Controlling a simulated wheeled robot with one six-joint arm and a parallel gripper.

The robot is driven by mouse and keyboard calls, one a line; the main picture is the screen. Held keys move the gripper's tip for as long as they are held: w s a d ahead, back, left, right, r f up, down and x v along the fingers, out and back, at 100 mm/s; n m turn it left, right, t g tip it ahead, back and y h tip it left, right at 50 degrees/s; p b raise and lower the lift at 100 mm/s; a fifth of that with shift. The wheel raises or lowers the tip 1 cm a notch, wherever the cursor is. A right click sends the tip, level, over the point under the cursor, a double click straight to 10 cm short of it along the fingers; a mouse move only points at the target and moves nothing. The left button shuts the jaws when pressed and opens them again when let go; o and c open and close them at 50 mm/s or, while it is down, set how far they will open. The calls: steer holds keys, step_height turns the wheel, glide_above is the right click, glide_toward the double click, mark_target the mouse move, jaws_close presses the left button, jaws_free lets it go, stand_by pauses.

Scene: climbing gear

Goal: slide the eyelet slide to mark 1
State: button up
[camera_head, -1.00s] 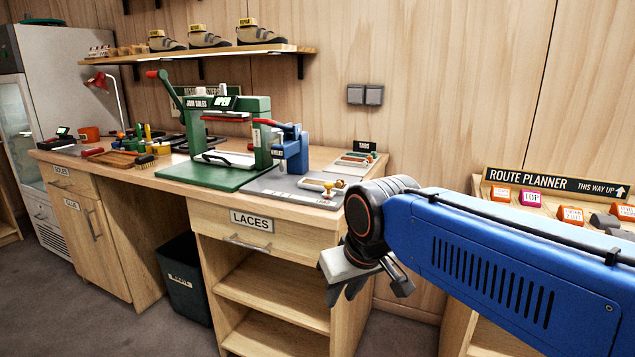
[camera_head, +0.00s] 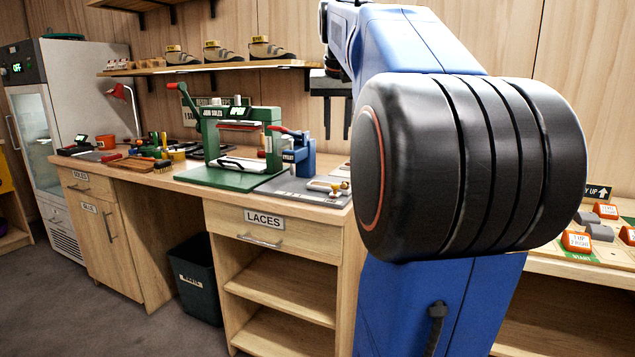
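A blue bench press (camera_head: 301,157) with a red-tipped lever stands on a grey base plate (camera_head: 285,188) at the right end of the wooden workbench. I cannot make out the eyelet slide or mark 1 at this size. A small pale tray (camera_head: 323,185) with brass-coloured pieces lies on the plate's right part. My gripper (camera_head: 337,118) hangs with its fingers pointing down, up and right of the blue press in the picture. Its two dark fingers are apart with nothing seen between them. My large arm joint hides the bench's right end and the wall behind.
A green sole press (camera_head: 240,140) stands left of the blue press. A shelf with shoes (camera_head: 268,49) hangs above. A bin (camera_head: 197,280) stands below. A route planner board (camera_head: 590,250) is at right.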

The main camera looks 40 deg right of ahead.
mark_target(335, 185)
steer(key=x, duration=1.7)
steer(key=shift+w+d+f, duration=0.1)
steer(key=shift+d, duration=0.05)
jaws_close()
